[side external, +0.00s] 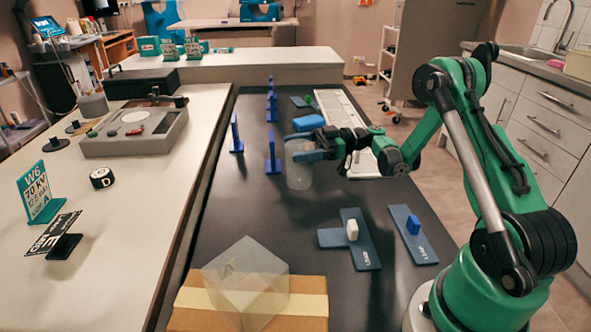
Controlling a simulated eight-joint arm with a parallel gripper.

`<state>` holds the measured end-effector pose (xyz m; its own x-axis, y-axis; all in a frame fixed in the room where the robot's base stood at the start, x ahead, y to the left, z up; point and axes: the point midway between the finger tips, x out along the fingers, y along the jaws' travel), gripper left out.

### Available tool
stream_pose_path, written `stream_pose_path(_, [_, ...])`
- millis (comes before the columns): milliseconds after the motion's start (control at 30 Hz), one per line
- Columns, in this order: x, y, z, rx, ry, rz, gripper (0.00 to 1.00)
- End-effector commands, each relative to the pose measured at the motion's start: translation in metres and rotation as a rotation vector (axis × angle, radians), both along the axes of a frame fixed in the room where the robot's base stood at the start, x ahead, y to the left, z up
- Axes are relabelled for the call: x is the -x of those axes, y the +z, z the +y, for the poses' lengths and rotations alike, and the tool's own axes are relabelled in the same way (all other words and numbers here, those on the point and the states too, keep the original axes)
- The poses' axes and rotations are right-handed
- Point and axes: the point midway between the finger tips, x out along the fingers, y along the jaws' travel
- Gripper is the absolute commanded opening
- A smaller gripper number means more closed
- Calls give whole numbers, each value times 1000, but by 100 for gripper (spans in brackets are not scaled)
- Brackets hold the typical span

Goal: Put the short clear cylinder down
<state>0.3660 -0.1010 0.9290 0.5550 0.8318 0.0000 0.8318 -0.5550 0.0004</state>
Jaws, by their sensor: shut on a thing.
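The short clear cylinder (299,178) is upright in the side external view, over the middle of the black table (262,215). My gripper (302,151) is shut on it near its top, with blue fingers around it. Its lower part shows below the fingers. I cannot tell whether its base touches the table.
Blue upright pieces (272,158) stand just left of the cylinder, with another (236,140) further left. A blue block (308,122) lies behind. Blue plates (352,243) with small blocks lie in front. A clear cube (245,282) sits on a cardboard box (190,306) at the near edge.

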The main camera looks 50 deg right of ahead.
Motion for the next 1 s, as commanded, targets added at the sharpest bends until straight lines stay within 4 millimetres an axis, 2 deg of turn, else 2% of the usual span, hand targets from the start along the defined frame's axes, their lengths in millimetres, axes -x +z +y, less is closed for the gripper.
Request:
stream_pose_path(400, [0,-39,0,-1,0,-1,3])
stream_pose_path(800, [0,-44,0,-1,0,-1,3])
stream_pose_path(833, [0,-45,0,0,0,0,80])
stream_pose_path(900, [0,-44,0,0,0,0,100])
stream_pose_path(1000, [0,-44,0,0,0,0,100])
